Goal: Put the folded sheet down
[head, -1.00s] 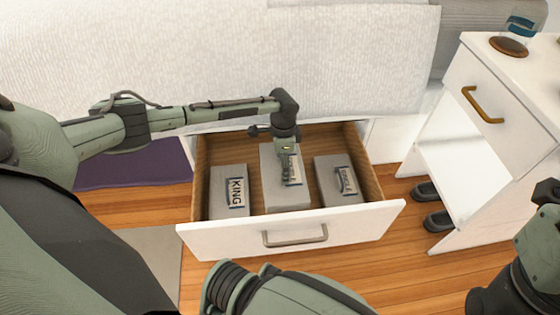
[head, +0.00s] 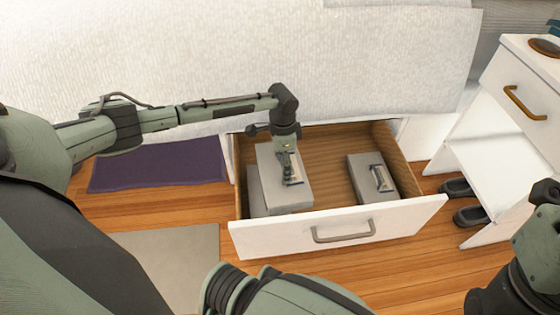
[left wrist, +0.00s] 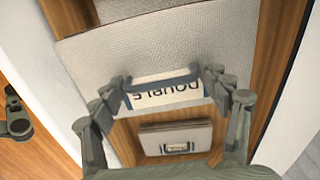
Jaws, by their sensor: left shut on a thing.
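The folded sheet (head: 283,197) is a light grey block. My left gripper (head: 290,172) is shut on its label strap, from above. In the left wrist view the sheet (left wrist: 170,50) fills the upper middle, with its label reading upside down between the fingers (left wrist: 165,88). In the head view it is over the left part of the open drawer (head: 285,240), covering much of another grey folded sheet (head: 257,182). I cannot tell whether it touches that sheet or the drawer floor. A third folded sheet (head: 388,190) lies at the drawer's right. My right gripper is not in view.
Bare wooden drawer floor shows in the middle, between the held sheet and the right one. The white bedding (head: 230,60) hangs behind the drawer. A white nightstand (head: 505,110) with dark slippers (head: 467,215) stands at right. A purple mat (head: 160,165) lies at left.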

